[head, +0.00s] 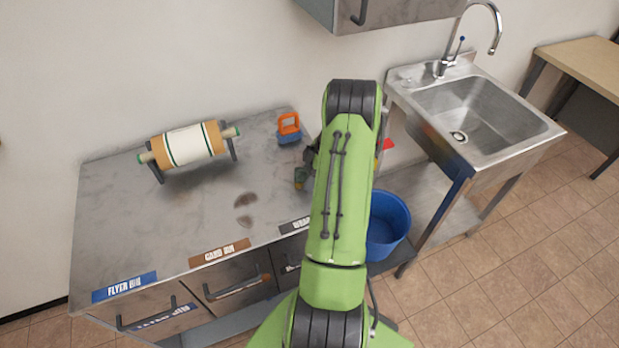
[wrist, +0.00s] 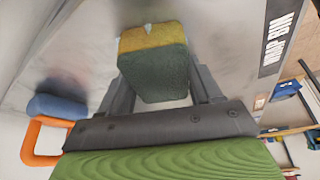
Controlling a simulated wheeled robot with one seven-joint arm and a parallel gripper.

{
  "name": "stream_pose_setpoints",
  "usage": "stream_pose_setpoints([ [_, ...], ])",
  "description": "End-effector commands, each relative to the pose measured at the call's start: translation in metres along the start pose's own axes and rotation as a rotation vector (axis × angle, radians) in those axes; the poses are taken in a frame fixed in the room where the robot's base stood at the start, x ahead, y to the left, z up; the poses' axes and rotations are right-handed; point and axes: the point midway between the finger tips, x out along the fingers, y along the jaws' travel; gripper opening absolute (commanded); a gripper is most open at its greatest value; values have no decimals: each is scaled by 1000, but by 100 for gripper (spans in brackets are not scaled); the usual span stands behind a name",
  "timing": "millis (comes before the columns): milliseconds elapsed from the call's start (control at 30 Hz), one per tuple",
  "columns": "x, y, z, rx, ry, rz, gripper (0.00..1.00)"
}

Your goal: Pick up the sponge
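The sponge (wrist: 160,65), dark green with a yellow layer at its far end, sits between the two fingers of my gripper (wrist: 165,95) in the wrist view. Both fingers lie along its sides and look shut on it. My arm hides most of the gripper there. I cannot tell whether the sponge touches the counter.
A blue block with an orange handle (head: 289,128) stands close by at the counter's back right; it also shows in the wrist view (wrist: 55,107). A paper roller (head: 190,147) stands at the back left. Right are a blue bucket (head: 388,222) and a sink (head: 470,110).

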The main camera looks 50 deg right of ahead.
Motion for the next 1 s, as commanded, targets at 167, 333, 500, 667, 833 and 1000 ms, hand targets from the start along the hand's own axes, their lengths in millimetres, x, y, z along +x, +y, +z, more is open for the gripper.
stream_pose_setpoints([
  [167, 0, 0, 0, 0, 0, 0, 35],
  [333, 0, 0, 0, 0, 0, 0, 30],
  [500, -12, 1, -5, -2, 0, 4, 30],
  [667, -51, 1, -21, -2, 0, 6, 30],
  [833, -84, 1, -35, 0, 0, 3, 30],
  [1000, -95, 0, -39, 0, 1, 0, 30],
])
